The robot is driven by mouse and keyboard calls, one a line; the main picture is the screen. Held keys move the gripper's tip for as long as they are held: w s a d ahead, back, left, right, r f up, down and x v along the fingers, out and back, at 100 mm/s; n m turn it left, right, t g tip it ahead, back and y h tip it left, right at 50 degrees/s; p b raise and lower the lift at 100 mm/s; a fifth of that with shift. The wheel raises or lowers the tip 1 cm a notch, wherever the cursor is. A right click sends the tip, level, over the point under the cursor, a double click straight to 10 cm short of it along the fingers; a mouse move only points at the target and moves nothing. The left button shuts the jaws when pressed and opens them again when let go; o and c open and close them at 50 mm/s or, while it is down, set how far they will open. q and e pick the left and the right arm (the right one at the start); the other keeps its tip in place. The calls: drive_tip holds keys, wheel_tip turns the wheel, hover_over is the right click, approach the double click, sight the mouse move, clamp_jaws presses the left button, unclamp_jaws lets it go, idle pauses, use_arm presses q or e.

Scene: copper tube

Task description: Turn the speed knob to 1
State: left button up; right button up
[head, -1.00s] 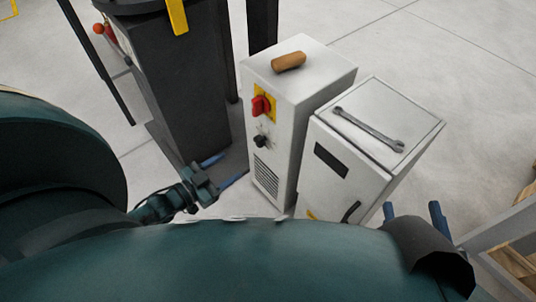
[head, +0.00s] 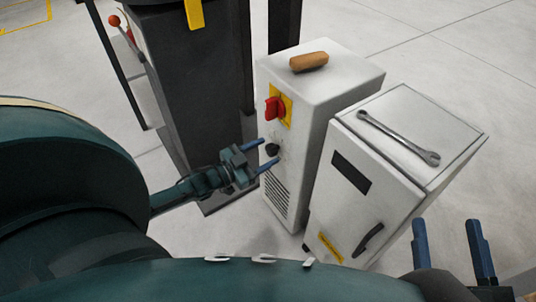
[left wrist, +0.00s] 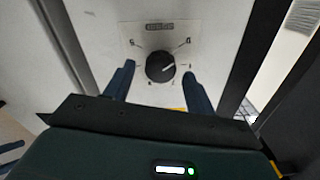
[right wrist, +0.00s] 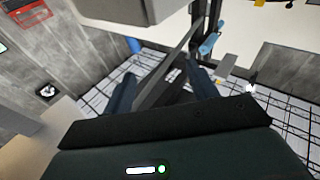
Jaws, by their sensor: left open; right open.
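The black speed knob (head: 272,149) is on the front of the narrow white cabinet (head: 322,110), below a red rotary switch. In the left wrist view the fingertips (left wrist: 158,72) flank the knob with gaps; contact cannot be told. My right gripper (head: 449,225) is open and empty, to the right of the second cabinet.
The red switch (head: 274,108) on its yellow plate is just above the knob. A brown cylinder (head: 309,62) lies on the narrow cabinet. A wrench (head: 398,137) lies on the second white cabinet (head: 400,180). A dark machine column (head: 195,90) stands to the left.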

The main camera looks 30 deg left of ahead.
use_arm(q)
drive_tip(key=shift+x, duration=0.85)
drive_tip(key=shift+d, duration=0.1)
use_arm(e)
drive_tip(key=shift+r, duration=0.2)
use_arm(q)
drive_tip(key=c, duration=1)
drive_tip(key=shift+o, duration=0.2)
